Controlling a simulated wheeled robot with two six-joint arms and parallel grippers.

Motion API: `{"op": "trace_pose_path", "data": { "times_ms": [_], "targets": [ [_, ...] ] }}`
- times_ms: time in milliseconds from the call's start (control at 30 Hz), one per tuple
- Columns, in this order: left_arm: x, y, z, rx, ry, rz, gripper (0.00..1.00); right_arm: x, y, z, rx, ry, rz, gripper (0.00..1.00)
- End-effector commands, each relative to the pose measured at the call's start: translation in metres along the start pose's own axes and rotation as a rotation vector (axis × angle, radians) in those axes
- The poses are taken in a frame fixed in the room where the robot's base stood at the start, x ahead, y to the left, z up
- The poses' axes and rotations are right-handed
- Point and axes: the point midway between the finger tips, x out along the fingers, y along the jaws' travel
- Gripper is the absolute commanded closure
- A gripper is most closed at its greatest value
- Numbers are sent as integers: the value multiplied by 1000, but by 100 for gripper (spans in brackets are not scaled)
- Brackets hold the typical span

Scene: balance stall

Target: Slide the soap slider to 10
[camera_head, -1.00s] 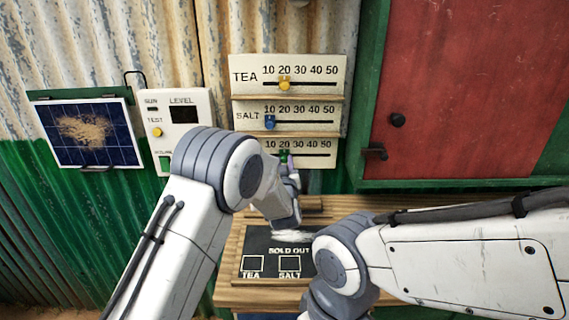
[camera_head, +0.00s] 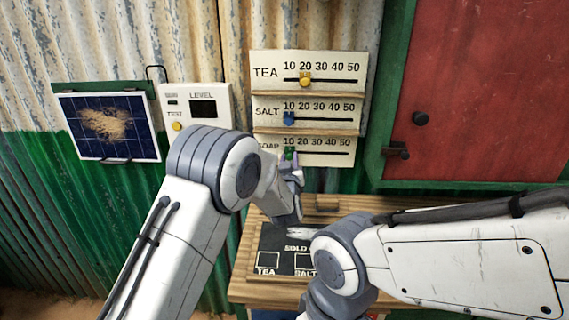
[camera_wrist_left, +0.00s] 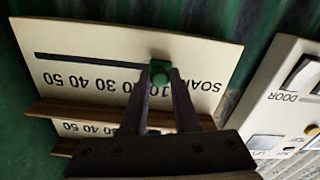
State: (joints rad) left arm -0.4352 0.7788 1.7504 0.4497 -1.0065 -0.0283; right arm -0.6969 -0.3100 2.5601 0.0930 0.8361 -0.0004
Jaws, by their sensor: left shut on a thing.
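The soap panel (camera_head: 330,152) is the lowest of three slider boards on the wall, with marks 10 to 50. Its green soap slider (camera_head: 289,153) sits at the left end of the slot, at about the 10 mark. My left gripper (camera_head: 293,160) is at this knob, partly hidden by its own wrist in the head view. In the left wrist view, the board is upside down and the fingers (camera_wrist_left: 160,78) are shut on the green knob (camera_wrist_left: 160,68), close to the 10. My right arm comes in from the right, but its gripper is out of sight.
The salt panel (camera_head: 335,113) with a blue knob and the tea panel (camera_head: 335,68) with a yellow knob are above. A wooden counter (camera_head: 240,292) with a dark sold-out board (camera_head: 270,240) is below. A red door (camera_head: 470,100) is at the right.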

Motion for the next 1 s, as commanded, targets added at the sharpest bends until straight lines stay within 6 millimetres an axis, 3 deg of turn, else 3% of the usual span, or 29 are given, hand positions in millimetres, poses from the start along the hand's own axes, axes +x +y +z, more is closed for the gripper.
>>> {"op": "trace_pose_path", "data": {
  "times_ms": [100, 333, 367, 400, 433, 767, 1000],
  "targets": [
    [0, 8, 3, -2, -4, 20, 100, 5, 0, 0, 0, 0, 0, 43],
    [0, 5, 2, -2, -4, 15, 100, 4, 0, 0, 0, 0, 0, 43],
    [0, 5, 2, -2, -4, 14, 59, 4, 0, 0, 0, 0, 0, 43],
    [1, 5, 2, -1, -4, 15, 44, 4, 0, 0, 0, 0, 0, 43],
    [1, 6, 2, -1, -4, 16, 41, 4, 0, 0, 0, 0, 0, 43],
    [-1, 9, 2, 0, -5, 21, 41, 4, 0, 0, 0, 0, 0, 43],
    [-32, 7, 3, 0, -5, 21, 41, 13, 1, 1, 0, 0, 0, 43]
  ]
}}
